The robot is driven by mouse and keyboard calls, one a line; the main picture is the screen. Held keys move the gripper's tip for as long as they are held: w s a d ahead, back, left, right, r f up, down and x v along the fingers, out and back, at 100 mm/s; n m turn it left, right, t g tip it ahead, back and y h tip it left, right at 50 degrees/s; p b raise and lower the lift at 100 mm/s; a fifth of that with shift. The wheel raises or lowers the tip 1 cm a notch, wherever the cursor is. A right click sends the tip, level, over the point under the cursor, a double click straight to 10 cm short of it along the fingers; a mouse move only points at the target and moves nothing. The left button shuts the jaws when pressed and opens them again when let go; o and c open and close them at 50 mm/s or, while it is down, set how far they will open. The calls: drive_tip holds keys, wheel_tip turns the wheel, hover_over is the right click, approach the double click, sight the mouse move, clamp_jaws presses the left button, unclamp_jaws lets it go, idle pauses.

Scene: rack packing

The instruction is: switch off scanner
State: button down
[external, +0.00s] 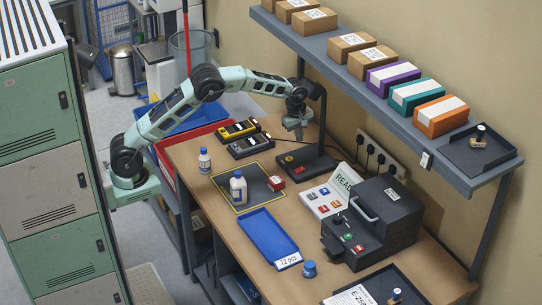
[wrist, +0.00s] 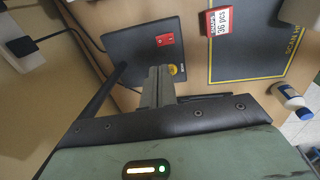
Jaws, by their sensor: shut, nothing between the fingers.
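The scanner appears to be the black stand with a flat base (external: 318,165) and an upright post at the back of the table. In the wrist view its dark base (wrist: 142,32) carries a red rocker switch (wrist: 165,40) and a round yellow button (wrist: 174,69). My gripper (external: 299,137) is above the base, pointing down. Its fingers (wrist: 159,70) are shut and empty. In the wrist view the fingertips overlap the base's near edge, just left of the yellow button and below the red switch. I cannot tell whether they touch anything.
A red-and-white labelled box (wrist: 217,21) lies on a dark yellow-edged mat (wrist: 250,68). White bottles stand at the mat, one nearest (external: 238,187). Yellow and grey handheld devices (external: 238,130) lie left of the stand. The loaded shelf (external: 385,108) overhangs the table's back. Wall plugs (wrist: 20,46) trail cables.

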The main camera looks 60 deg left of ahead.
sight(301, 169)
drive_tip(key=shift+f, duration=0.1)
drive_tip(key=f+p, duration=0.1)
drive_tip(key=f, duration=0.3)
drive_tip(key=w+f+p, duration=0.1)
drive_tip(key=f+p, duration=0.1)
drive_tip(key=f, duration=0.3)
drive_tip(key=f+p, duration=0.1)
drive_tip(key=f, duration=0.3)
drive_tip(key=shift+w+a+f, duration=0.1)
drive_tip(key=shift+w+f, duration=0.1)
drive_tip(key=shift+w, duration=0.15)
drive_tip(key=shift+f, duration=0.15)
drive_tip(key=shift+w+f+b, duration=0.1)
drive_tip(key=shift+f+b, duration=0.35)
drive_tip(key=shift+r, duration=0.25)
drive_tip(key=shift+p, duration=0.3)
drive_tip(key=shift+s, duration=0.85)
